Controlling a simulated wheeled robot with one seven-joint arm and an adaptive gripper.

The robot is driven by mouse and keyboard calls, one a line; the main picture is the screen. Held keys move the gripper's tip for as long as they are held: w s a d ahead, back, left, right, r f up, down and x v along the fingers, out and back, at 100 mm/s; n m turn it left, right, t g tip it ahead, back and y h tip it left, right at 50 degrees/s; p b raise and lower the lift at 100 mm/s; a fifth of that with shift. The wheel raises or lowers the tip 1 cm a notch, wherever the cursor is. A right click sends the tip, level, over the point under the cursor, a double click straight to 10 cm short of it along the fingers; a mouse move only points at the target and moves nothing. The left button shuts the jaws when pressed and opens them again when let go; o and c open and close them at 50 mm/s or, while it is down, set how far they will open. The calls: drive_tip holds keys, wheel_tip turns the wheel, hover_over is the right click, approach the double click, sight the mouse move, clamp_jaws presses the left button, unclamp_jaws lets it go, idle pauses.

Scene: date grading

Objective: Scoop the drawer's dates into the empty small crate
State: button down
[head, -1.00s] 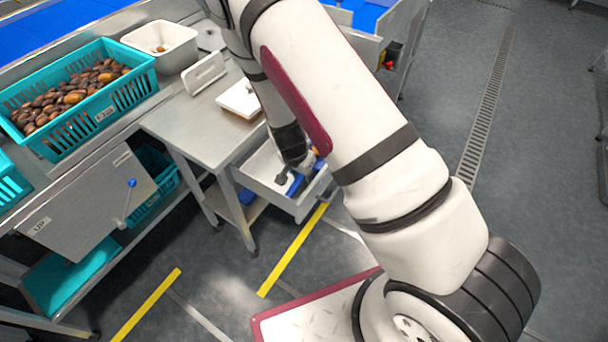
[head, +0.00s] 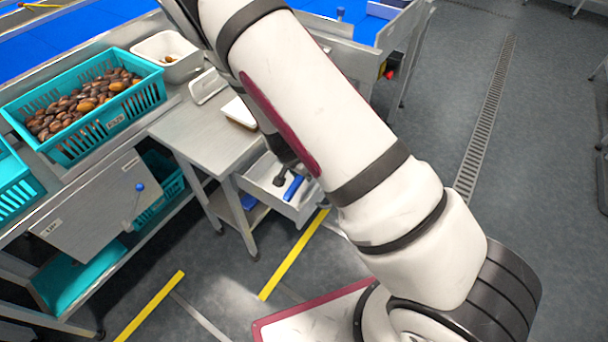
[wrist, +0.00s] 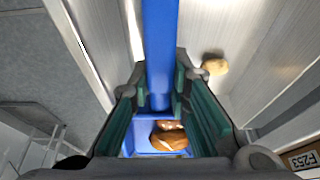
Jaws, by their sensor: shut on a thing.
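My gripper (wrist: 160,98) is shut on the blue handle of a scoop (wrist: 160,45) in the wrist view. The scoop's blue pan shows between the fingers with brown dates (wrist: 169,137) in it. A loose date (wrist: 214,66) lies on the pale drawer floor beside the handle. In the head view, the open drawer (head: 299,211) sticks out from the steel table, with part of the blue scoop (head: 293,187) in it. My arm hides most of the gripper there. I cannot tell which container is the empty small crate.
A teal crate full of dates (head: 145,97) stands at left, beside a white tub (head: 192,70) with something brown inside. Another teal crate (head: 22,200) is at the left edge. A white-topped block (head: 239,112) sits on the steel table (head: 205,137). A label (wrist: 303,160) shows in the wrist view.

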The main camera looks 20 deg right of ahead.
drive_tip(key=shift+a+r, duration=0.15)
drive_tip(key=shift+r, duration=0.05)
idle(0.3)
drive_tip(key=shift+s+a+r+p, duration=0.2)
drive_tip(key=shift+s+r+p, duration=0.05)
drive_tip(key=shift+r+p, duration=0.3)
drive_tip(key=shift+s+a+r+p, duration=0.2)
drive_tip(key=shift+s+r+p, duration=0.05)
drive_tip(key=shift+r+p, duration=0.25)
drive_tip(key=shift+f+h, duration=0.1)
drive_tip(key=shift+h, duration=0.2)
